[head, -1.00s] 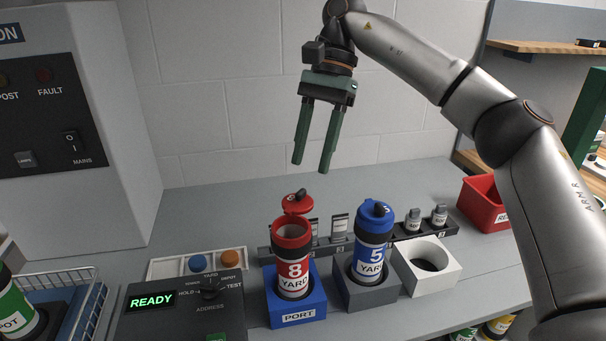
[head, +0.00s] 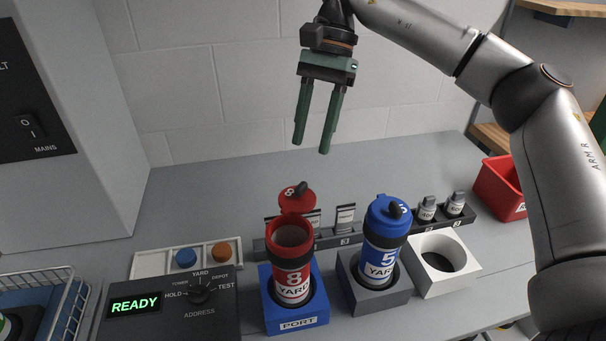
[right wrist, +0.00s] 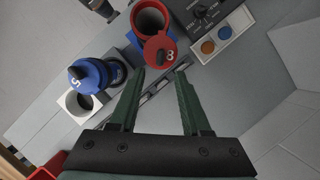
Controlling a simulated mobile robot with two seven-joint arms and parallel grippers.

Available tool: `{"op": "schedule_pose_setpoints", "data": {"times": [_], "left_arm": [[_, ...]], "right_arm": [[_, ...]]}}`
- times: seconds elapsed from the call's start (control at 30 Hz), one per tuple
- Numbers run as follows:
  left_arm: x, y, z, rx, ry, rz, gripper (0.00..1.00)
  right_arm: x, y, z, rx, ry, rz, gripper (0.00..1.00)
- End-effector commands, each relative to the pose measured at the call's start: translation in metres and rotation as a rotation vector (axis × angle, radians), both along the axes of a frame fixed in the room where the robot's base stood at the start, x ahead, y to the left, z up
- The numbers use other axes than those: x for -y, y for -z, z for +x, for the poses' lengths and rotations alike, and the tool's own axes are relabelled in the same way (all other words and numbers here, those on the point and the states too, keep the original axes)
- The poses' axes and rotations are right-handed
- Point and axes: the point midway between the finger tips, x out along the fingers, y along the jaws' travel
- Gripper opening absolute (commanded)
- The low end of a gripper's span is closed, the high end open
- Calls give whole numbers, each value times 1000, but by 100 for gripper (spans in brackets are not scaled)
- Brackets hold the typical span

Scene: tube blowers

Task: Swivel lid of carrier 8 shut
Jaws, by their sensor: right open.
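Carrier 8 (head: 291,262) is a red tube labelled "8 YARD" standing upright in the blue PORT holder (head: 297,325). Its red lid (head: 296,199) is swung aside toward the back, so the tube's mouth is open; the lid also shows in the right wrist view (right wrist: 161,50). My right gripper (head: 312,149) is open and empty. It hangs above and behind the lid, apart from it; its fingers (right wrist: 164,72) point toward the lid in the right wrist view. My left gripper is not in view.
Blue carrier 5 (head: 383,243), lid closed, stands close right in a grey holder (head: 375,296). A white empty holder (head: 460,277) is beyond it. A slotted rack (head: 335,238) stands behind the carriers. The READY console (head: 170,305) is at left, a red bin (head: 497,190) at right.

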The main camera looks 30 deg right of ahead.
Motion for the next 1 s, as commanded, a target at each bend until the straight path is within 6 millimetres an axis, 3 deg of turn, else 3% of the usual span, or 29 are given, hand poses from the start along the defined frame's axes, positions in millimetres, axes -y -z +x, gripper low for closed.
{"op": "schedule_pose_setpoints", "data": {"times": [0.2, 0.4, 0.8, 1.0], "left_arm": [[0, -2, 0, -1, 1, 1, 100], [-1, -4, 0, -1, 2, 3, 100], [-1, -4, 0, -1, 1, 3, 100], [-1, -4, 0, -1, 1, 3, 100]], "right_arm": [[-15, 41, -10, -4, -2, -1, 48], [-23, 64, -14, -2, 0, 0, 48], [-26, 72, -15, -1, 1, 1, 48], [-26, 72, -15, 0, 1, 1, 26]]}}
